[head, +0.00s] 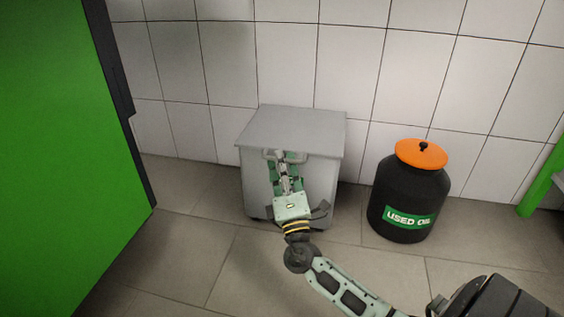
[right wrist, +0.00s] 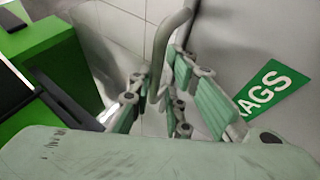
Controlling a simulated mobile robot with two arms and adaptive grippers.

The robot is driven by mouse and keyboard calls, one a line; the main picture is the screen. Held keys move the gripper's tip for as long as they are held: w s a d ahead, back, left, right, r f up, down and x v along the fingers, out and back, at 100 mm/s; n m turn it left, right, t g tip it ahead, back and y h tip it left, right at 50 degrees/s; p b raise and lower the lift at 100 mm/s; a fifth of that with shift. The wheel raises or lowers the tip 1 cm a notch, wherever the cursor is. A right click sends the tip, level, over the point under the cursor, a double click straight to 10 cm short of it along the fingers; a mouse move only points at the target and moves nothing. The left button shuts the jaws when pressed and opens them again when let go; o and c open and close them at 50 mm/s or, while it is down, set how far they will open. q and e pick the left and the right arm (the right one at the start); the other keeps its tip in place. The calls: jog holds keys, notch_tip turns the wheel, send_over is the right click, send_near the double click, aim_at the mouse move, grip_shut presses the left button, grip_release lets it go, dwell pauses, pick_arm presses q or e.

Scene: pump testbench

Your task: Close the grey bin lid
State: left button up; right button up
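The grey bin (head: 252,190) stands on the floor against the tiled wall. Its grey lid (head: 293,127) lies flat across the top and looks down on the bin. A handle (head: 271,155) sits at the lid's front edge. My right gripper (head: 287,163) is at this handle, in front of the bin. In the right wrist view the curved handle bar (right wrist: 162,45) runs between the green-padded fingers of the gripper (right wrist: 160,85), with a gap between them. The fingers look open around the bar. My left gripper is not in view.
A black drum (head: 395,190) with an orange lid and a "USED OIL" label stands right of the bin. A large green cabinet (head: 60,160) fills the left side. A green "RAGS" label (right wrist: 268,88) shows on the bin. Floor between cabinet and bin is clear.

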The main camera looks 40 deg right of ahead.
jog(key=shift+s+d, duration=0.1)
jog(key=v, duration=1.2)
